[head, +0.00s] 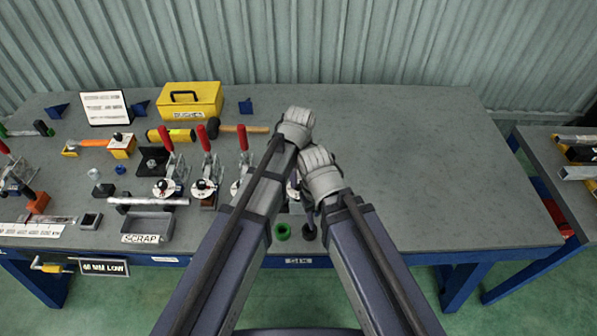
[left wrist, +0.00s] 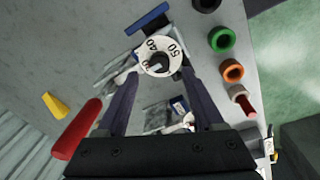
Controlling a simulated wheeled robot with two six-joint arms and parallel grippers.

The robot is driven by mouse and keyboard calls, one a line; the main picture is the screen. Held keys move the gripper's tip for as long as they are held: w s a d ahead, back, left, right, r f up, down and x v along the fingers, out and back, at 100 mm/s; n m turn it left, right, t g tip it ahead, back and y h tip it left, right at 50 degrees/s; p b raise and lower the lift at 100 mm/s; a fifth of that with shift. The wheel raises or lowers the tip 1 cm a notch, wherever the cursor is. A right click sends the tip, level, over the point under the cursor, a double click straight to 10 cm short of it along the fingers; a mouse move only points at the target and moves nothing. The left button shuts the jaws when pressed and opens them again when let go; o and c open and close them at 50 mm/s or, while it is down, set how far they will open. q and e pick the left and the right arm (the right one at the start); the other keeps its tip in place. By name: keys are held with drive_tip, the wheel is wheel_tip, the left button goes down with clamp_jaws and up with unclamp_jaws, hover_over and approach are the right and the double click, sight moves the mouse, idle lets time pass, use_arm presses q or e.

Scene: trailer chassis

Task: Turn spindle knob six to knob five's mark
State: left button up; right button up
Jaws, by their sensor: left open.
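In the left wrist view a round white dial with black numbers, 40 and 50 among them, and a dark centre knob (left wrist: 158,62) stands just beyond my fingertips. My left gripper (left wrist: 160,76) is open, with one finger on each side below the dial; I cannot tell whether they touch it. In the head view a sliver of a white dial (head: 293,191) shows between my arms, above the SIX label (head: 298,261). Another clamp (left wrist: 183,118) shows partly between my fingers. My arms cover most of this spot, and the right gripper's jaws are hidden.
Other red-handled clamps with dials (head: 205,186) stand to the left. A green ring (head: 282,231) and a black ring (head: 308,233) lie near the front edge. A SCRAP tray (head: 147,226) and a yellow box (head: 190,101) are at left. The table's right half is clear.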

sight(299, 186)
use_arm(q)
drive_tip(key=shift+s+r+p, duration=0.15)
drive_tip(key=shift+r+p, duration=0.8)
drive_tip(key=shift+r, duration=0.55)
use_arm(e)
wheel_tip(299, 186, up, 3)
use_arm(q)
drive_tip(key=s+a+m, duration=0.5)
drive_tip(key=a+m, duration=0.1)
drive_tip(key=a, duration=0.3)
drive_tip(key=s+a+m, duration=0.5)
drive_tip(key=a+m, duration=0.2)
drive_tip(key=a, duration=0.2)
drive_tip(key=s+d+f+m+g+y+b, duration=0.1)
drive_tip(key=s+d+m, duration=0.2)
drive_tip(key=d, duration=0.8)
drive_tip(key=shift+s+d+m, duration=0.3)
drive_tip(key=shift+s, duration=0.95)
use_arm(e)
drive_tip(key=shift+f, duration=0.6)
